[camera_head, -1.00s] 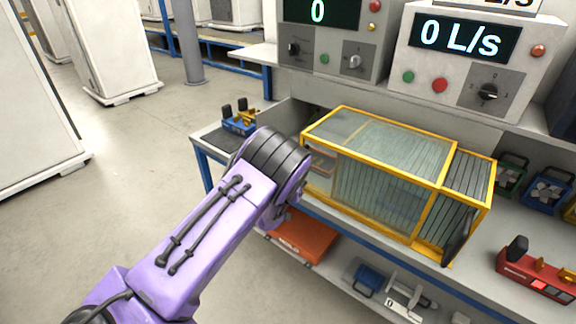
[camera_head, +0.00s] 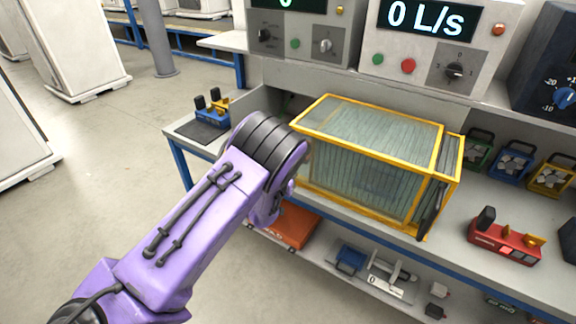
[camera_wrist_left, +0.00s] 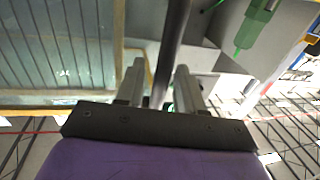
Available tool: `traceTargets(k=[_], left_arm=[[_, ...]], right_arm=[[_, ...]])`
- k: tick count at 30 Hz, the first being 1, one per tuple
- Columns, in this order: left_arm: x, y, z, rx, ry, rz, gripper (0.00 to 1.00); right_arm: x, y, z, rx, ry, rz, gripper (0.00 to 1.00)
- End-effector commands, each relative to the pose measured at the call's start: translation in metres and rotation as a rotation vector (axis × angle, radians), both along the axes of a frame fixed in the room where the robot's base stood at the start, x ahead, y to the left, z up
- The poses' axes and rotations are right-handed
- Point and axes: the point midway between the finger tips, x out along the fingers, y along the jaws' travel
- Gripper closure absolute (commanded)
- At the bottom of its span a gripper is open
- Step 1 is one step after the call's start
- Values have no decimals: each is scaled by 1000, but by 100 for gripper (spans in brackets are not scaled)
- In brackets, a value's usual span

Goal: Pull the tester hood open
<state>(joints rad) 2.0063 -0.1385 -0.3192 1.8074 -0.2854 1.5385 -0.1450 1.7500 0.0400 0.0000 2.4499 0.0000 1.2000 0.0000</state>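The tester hood is a yellow-framed box with clear ribbed panes (camera_head: 375,135) on the bench. Its large section overlaps a smaller section at the right end, of which a narrow strip shows, and a black handle (camera_head: 431,208) sits there. My left arm covers the hood's left end in the head view, and the left gripper is hidden there. In the left wrist view, my left gripper (camera_wrist_left: 159,72) has its fingers apart around a dark bar (camera_wrist_left: 172,45). Hood panes (camera_wrist_left: 60,45) show at left. My right gripper is out of view.
A blue clamp device (camera_head: 212,108) stands left of the hood and a red one (camera_head: 505,243) to the right. Meter boxes (camera_head: 433,45) stand behind. An orange case (camera_head: 292,228) lies on the lower shelf.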

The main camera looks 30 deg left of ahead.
Motion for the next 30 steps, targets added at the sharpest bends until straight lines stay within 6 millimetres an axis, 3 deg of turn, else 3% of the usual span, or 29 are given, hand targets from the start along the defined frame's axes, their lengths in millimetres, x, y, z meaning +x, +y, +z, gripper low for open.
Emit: traceTargets(k=[7, 15, 19, 30], left_arm=[[-12, -2, -2, 1, 1, 0, 63], [-74, -14, -3, 2, 1, -1, 63], [-95, -18, -2, 1, 1, -1, 63], [-104, -20, 0, 0, -1, -1, 63]], right_arm=[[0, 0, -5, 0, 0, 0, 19], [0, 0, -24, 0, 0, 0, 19], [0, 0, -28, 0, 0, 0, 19], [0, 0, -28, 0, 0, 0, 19]])
